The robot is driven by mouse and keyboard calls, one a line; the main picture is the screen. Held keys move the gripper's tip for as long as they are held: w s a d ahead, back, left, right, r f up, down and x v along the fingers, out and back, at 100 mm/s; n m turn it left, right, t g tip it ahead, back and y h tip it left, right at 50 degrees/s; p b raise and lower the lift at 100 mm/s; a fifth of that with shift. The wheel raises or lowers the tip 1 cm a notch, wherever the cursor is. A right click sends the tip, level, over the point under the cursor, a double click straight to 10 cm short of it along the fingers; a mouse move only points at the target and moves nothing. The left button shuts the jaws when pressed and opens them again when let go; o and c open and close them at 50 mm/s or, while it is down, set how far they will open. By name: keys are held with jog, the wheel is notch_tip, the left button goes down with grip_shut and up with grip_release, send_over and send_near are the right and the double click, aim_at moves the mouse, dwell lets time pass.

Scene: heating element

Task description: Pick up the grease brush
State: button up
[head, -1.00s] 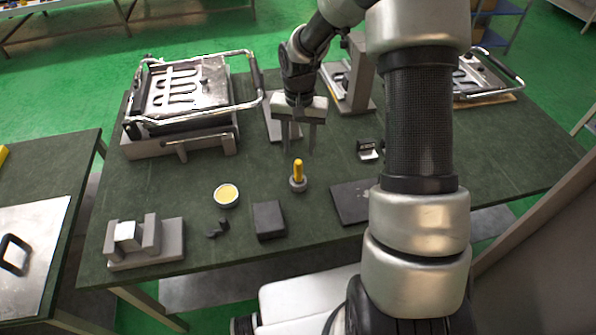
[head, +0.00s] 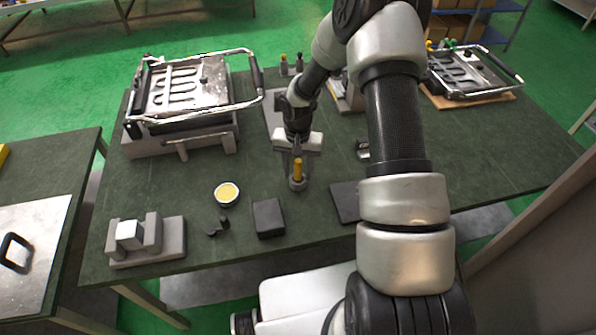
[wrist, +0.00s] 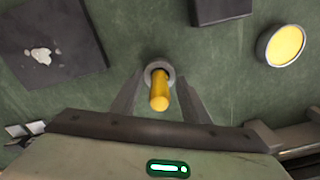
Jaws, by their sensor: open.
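The grease brush (head: 297,170) has a yellow handle and stands upright in a small round grey holder (head: 297,185) on the dark green table. It also shows in the wrist view (wrist: 159,92), with the grey holder ring (wrist: 158,68) around its base. My gripper (head: 298,178) is low over the table at the brush. In the wrist view my gripper (wrist: 160,102) is open, with one finger on each side of the yellow handle and visible gaps between. The brush's lower end is hidden in the holder.
A round dish of yellow grease (head: 227,194), a black block (head: 268,217) and a small black part (head: 217,227) lie left of the brush. A dark plate (head: 345,202) lies to the right. A grey fixture (head: 147,242) stands front left, a metal heater frame (head: 190,95) back left.

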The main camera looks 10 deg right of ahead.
grip_shut()
jog(key=shift+r+b, duration=0.3)
jog(key=shift+r, duration=4.75)
